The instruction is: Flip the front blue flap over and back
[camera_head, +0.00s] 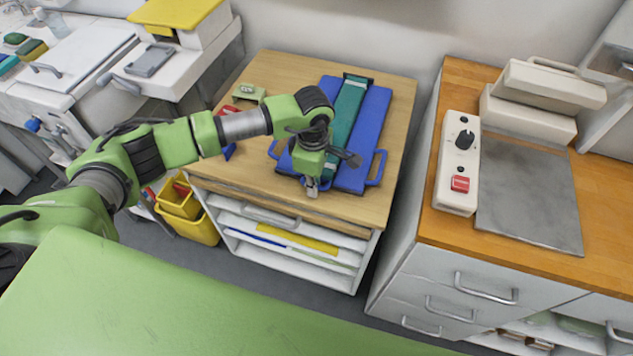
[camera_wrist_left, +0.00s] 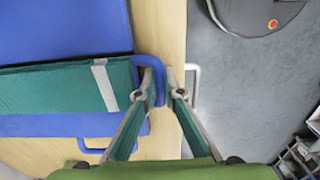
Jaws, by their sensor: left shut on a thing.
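A blue folding board (camera_head: 363,130) lies flat on the wooden-topped cabinet, and also shows in the left wrist view (camera_wrist_left: 60,28). A folded teal cloth (camera_head: 345,115) with a grey band lies lengthwise over its middle; it also shows in the left wrist view (camera_wrist_left: 60,90). Blue loop handles stick out at the board's sides and front. My left gripper (camera_head: 313,188) is low over the board's front edge. In the left wrist view, its fingers (camera_wrist_left: 163,97) are shut on the front flap's blue handle (camera_wrist_left: 148,60). My arm hides part of the board.
The wooden top (camera_head: 255,178) has a bare strip at its front edge. A small green item (camera_head: 248,92) and red pieces lie left of the board. An orange-wood counter (camera_head: 515,235) with a control box (camera_head: 459,165) stands right, beyond a gap. Yellow bins (camera_head: 190,215) stand on the floor.

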